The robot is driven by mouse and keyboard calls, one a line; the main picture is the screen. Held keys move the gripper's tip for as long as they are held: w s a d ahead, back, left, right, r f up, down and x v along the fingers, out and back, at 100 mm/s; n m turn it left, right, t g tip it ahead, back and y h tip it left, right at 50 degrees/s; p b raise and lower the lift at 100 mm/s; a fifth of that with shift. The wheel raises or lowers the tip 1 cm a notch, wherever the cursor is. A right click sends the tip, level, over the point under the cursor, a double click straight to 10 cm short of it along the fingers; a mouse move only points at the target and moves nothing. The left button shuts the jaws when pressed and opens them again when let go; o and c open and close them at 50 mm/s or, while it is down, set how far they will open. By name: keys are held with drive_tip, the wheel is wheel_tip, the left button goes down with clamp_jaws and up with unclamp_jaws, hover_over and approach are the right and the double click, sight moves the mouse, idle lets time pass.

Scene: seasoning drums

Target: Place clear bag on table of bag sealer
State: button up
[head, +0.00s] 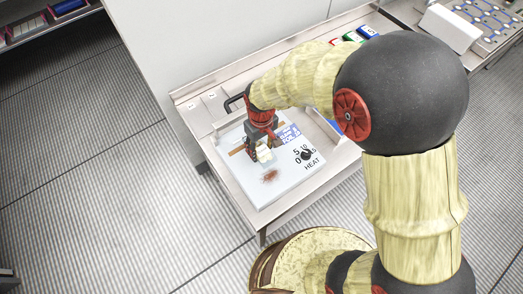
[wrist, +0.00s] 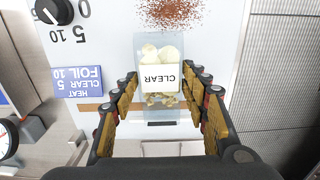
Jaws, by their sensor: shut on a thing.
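The clear bag (wrist: 159,55) holds pale round pieces and has a white label reading "CLEAR". My gripper (wrist: 161,82) has a finger on each side of it and is shut on it. In the head view my gripper (head: 262,145) points down over the white top of the bag sealer (head: 235,178), with the bag (head: 264,155) at its tips. The sealer has a brown strip (wrist: 92,107), a black heat dial (wrist: 52,10) and a blue label (wrist: 78,82). I cannot tell whether the bag touches the sealer's top.
Reddish-brown powder (head: 270,175) lies on the sealer's top near the bag. The sealer stands on a metal table (head: 226,123) with a raised edge. A round gauge (wrist: 8,138) shows at the left of the wrist view. A white box (head: 450,27) stands at the back right.

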sight(262, 150)
drive_tip(key=shift+f, duration=0.95)
drive_tip(key=shift+f, duration=0.2)
drive_tip(key=o, duration=0.7)
drive_tip(key=shift+r, duration=0.1)
wheel_tip(262, 150, up, 12)
drive_tip(key=p, duration=0.2)
drive_tip(key=s+d+r+m+t, duration=0.2)
drive_tip(key=s+d+r+m, duration=0.1)
drive_tip(key=d+r, duration=0.85)
drive_tip(key=s+d+r+m+t, duration=0.1)
drive_tip(key=s+d+r, duration=0.1)
drive_tip(key=s+d, duration=0.1)
drive_tip(key=s+d+r+m+t, duration=0.1)
drive_tip(key=s+d+r+m, duration=0.1)
drive_tip(key=s+d+r, duration=0.1)
drive_tip(key=s+d+r+m+t, duration=0.1)
drive_tip(key=s+d+r, duration=0.2)
drive_tip(key=s, duration=0.1)
drive_tip(key=shift+s+d+r+t, duration=0.1)
drive_tip(key=shift+s+d+t, duration=0.15)
drive_tip(key=shift+s+t, duration=0.1)
